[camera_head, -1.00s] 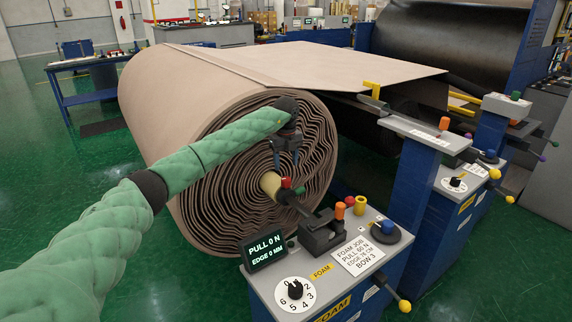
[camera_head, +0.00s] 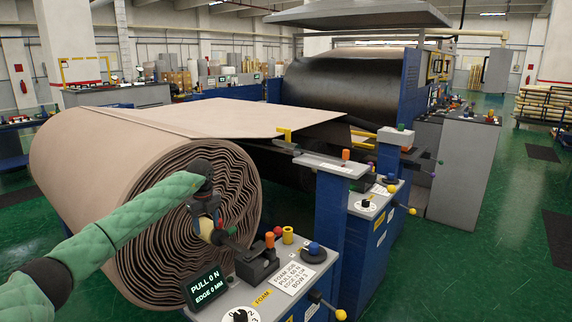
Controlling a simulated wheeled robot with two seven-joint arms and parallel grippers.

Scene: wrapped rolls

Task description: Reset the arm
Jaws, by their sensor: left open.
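My left arm comes in from the left in a green padded sleeve. My left gripper (camera_head: 207,214) points down in front of the end face of a large beige foam roll (camera_head: 95,150). It is open, with its fingertips close to the roll's yellow core end (camera_head: 206,230); I cannot tell whether they touch. I see nothing held in it. The roll's layers look wavy at the end. My right gripper is not in view.
A blue-sided console (camera_head: 255,290) with a "PULL 0 N, EDGE 0 MM" display (camera_head: 205,288), knobs and a dial stands close below the gripper. A blue post (camera_head: 328,225) rises beside it. A large black roller (camera_head: 335,90) stands behind.

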